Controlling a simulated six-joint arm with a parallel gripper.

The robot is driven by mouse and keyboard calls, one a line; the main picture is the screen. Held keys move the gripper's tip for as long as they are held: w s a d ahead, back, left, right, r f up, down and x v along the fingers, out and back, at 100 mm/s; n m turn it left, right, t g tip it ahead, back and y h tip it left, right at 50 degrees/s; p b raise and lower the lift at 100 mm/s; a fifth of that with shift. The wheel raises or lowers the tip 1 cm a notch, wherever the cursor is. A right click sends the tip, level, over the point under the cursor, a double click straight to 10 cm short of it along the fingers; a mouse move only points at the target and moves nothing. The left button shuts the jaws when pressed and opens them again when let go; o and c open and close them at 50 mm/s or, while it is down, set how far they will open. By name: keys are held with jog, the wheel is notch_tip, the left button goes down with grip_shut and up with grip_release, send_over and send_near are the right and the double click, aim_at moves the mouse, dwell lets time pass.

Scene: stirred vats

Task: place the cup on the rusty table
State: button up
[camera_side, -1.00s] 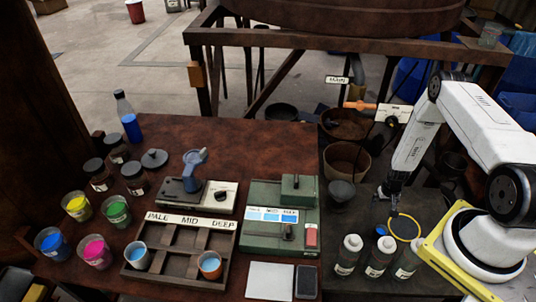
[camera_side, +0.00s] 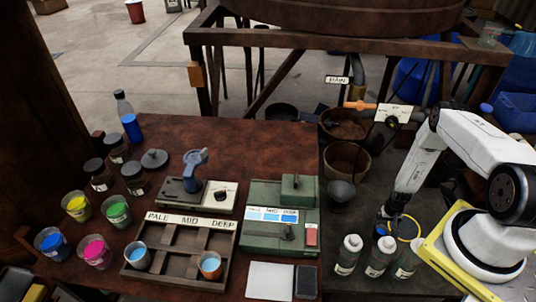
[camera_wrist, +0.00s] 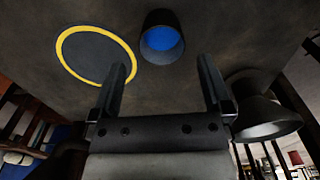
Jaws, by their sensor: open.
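A dark cup with blue liquid (camera_wrist: 160,42) stands on the dark grey bench, and its blue top shows small in the side view (camera_side: 380,230). My gripper (camera_wrist: 162,80) is open and empty, low over the bench. In the wrist view the cup lies just beyond the fingertips, roughly in line with the gap between them and apart from them. In the side view the gripper partly hides the cup. The rusty table (camera_side: 265,145) is the brown-red top to the left of the bench.
A yellow ring (camera_wrist: 62,72) lies beside the cup. Several white-capped bottles (camera_side: 378,255) stand in front, and a dark pot (camera_side: 342,193) behind. The rusty table holds a labelled tray (camera_side: 180,282), a green device (camera_side: 265,240) and paint cups; its back right is clear.

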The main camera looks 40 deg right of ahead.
jog(key=shift+f, duration=0.25)
